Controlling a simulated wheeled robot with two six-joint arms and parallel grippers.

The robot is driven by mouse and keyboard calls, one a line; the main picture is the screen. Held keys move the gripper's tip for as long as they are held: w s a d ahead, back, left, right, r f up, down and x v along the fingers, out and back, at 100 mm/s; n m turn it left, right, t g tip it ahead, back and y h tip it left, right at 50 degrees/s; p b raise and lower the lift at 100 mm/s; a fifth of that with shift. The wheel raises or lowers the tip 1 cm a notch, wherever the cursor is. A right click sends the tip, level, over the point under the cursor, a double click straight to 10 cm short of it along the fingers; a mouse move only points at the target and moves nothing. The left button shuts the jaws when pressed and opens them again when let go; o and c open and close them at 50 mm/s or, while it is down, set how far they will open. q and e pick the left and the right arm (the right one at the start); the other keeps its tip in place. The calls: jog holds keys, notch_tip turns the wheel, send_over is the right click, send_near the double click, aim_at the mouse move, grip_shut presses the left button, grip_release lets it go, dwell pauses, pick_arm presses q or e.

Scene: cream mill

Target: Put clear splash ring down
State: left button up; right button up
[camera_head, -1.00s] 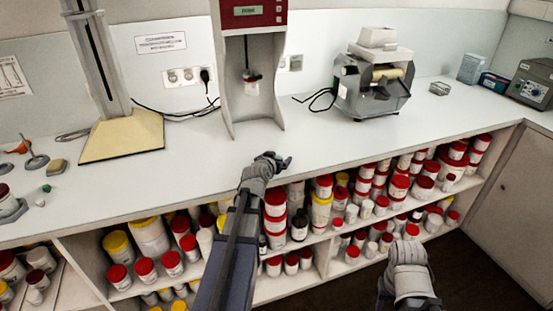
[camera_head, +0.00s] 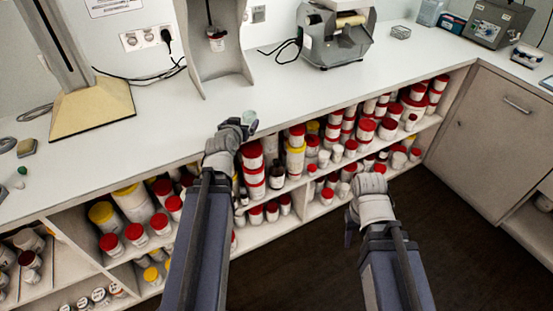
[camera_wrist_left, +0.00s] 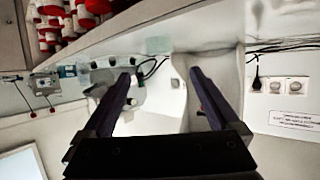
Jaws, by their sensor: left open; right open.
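The clear splash ring (camera_head: 249,117) is a small, pale, see-through piece at the front edge of the white counter, just beyond the left fingertips. It also shows as a faint greenish patch in the left wrist view (camera_wrist_left: 158,45), ahead of the gap between the fingers. My left gripper (camera_head: 240,127) is open, with nothing between its fingers (camera_wrist_left: 160,76). Whether a fingertip touches the ring I cannot tell. My right gripper (camera_head: 368,185) is open and empty, low in front of the shelves.
A tall grey stand (camera_head: 233,82) with a hanging cup (camera_head: 216,44) is behind the ring. A grey mill (camera_head: 335,42) stands to its right, a column on a beige base (camera_head: 92,108) to its left. Shelves below hold many jars. The counter between is bare.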

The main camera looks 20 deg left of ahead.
pick_arm(q)
jog(key=s+d+f+m+g+h, duration=0.1)
jog(key=s+d+f+m+g, duration=0.2)
jog(key=d, duration=0.6)
jog(key=s+d+f+g+h, duration=0.25)
jog(key=s+d+f, duration=0.2)
jog(key=d, duration=0.35)
jog(key=s+d+f+m+g+h, duration=0.1)
jog(key=s+d+f+m+g, duration=0.25)
jog(key=d, duration=0.55)
jog(key=s+d+f+g+y, duration=0.2)
jog(key=s+d+g+y, duration=0.1)
jog(key=s, duration=0.6)
jog(key=shift+d+f+g, duration=0.15)
jog(key=shift+d+g, duration=0.55)
jog(key=shift+d, duration=0.05)
notch_tip(320, 180, up, 5)
jog(key=p, duration=0.4)
jog(key=shift+f+p, duration=0.1)
jog(key=shift+p, duration=0.3)
